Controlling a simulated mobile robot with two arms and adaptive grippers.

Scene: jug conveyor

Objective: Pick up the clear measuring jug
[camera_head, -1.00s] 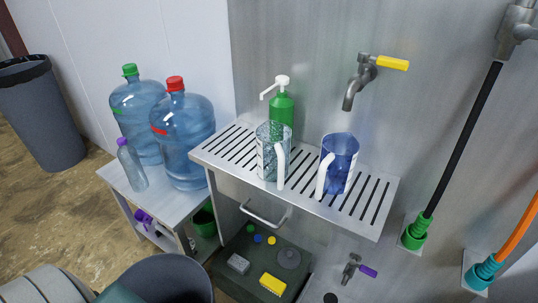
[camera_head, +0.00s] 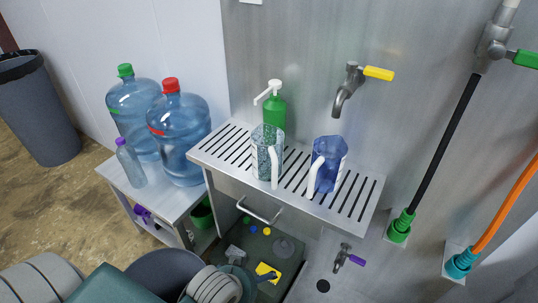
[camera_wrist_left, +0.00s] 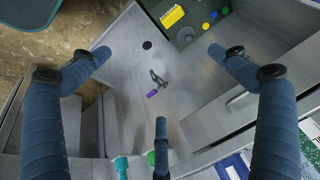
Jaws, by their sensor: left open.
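The clear measuring jug (camera_head: 262,152) stands upright on the slotted metal shelf (camera_head: 372,194) in the head view, its white handle facing me. A blue jug (camera_head: 330,160) with a white handle stands to its right. Blue and white shapes at that view's lower right are too cut off to identify.
A green pump bottle (camera_head: 274,110) stands just behind the clear jug. A tap (camera_head: 350,90) with a yellow handle projects from the wall above the shelf. A lower tap (camera_head: 341,256) is under the shelf. Large water bottles (camera_head: 180,130) stand on a side table at left.

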